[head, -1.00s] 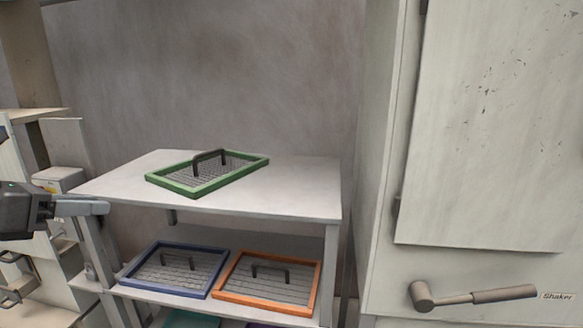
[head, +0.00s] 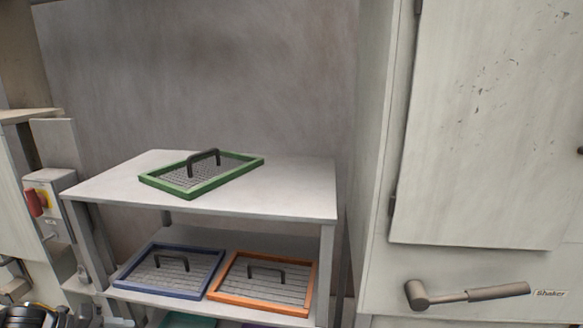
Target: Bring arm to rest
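My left gripper (head: 112,322) is low at the bottom left corner of the head view, in front of the shelf rack. Only its upper part shows, and I cannot tell whether its fingers are open or shut. My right gripper is not in view. A green-framed screen (head: 186,190) with a black handle lies flat on the top shelf (head: 270,195), apart from my gripper.
A blue-framed screen (head: 172,291) and an orange-framed screen (head: 262,301) lie on the lower shelf. A box with a red switch (head: 34,203) is at left. A large cabinet with a lever labelled Shaker (head: 470,294) fills the right.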

